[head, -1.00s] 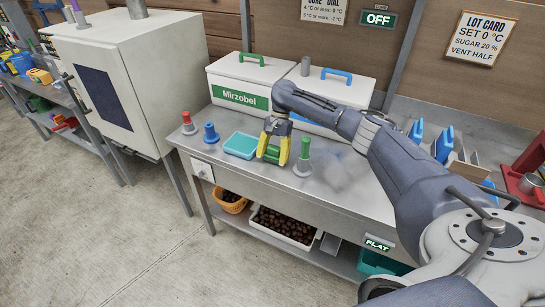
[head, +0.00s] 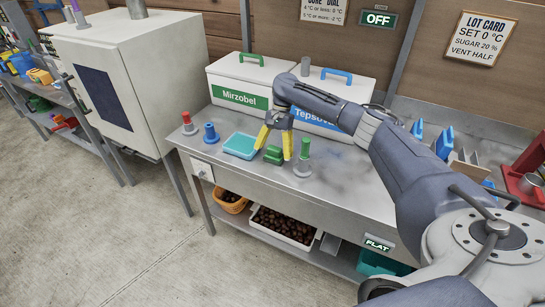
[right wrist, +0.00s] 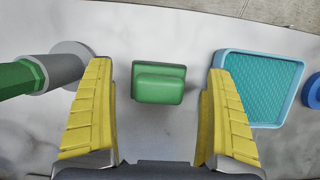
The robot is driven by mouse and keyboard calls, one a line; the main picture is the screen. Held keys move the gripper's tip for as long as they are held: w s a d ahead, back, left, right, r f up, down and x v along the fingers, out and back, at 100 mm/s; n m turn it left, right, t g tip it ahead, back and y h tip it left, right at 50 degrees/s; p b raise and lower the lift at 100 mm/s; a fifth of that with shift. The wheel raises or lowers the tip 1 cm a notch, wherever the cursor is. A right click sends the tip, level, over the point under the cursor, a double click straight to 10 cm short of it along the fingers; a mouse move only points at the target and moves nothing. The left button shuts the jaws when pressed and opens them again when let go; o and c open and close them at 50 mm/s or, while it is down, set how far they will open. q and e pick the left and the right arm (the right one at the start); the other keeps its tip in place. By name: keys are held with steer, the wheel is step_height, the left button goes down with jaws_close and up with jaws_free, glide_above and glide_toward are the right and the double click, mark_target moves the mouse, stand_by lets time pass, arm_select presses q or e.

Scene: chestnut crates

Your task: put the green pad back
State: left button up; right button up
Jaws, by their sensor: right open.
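The green pad (head: 273,154) lies on the metal bench, between the blue tray and the green-handled stamp. In the right wrist view the pad (right wrist: 158,83) shows as a block with a raised grip, apart from both fingers. My right gripper (head: 273,146) is open and empty, above and around the pad's place; in the wrist view its yellow fingers (right wrist: 159,105) stand to either side, short of the pad. The blue tray (head: 240,146) lies just left of the pad and looks empty; it also shows in the wrist view (right wrist: 281,121). My left gripper is not in view.
The green-handled stamp (head: 304,158) stands close right of the pad. Blue (head: 210,133) and red (head: 188,123) handled ones stand left of the tray. Two white boxes, Mirzobel (head: 225,79) and a blue-labelled one (head: 350,92), stand behind. The bench's front middle is clear.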

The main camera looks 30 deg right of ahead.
steer(key=v, duration=0.9)
steer(key=shift+r, duration=0.35)
steer(key=shift+w, duration=0.1)
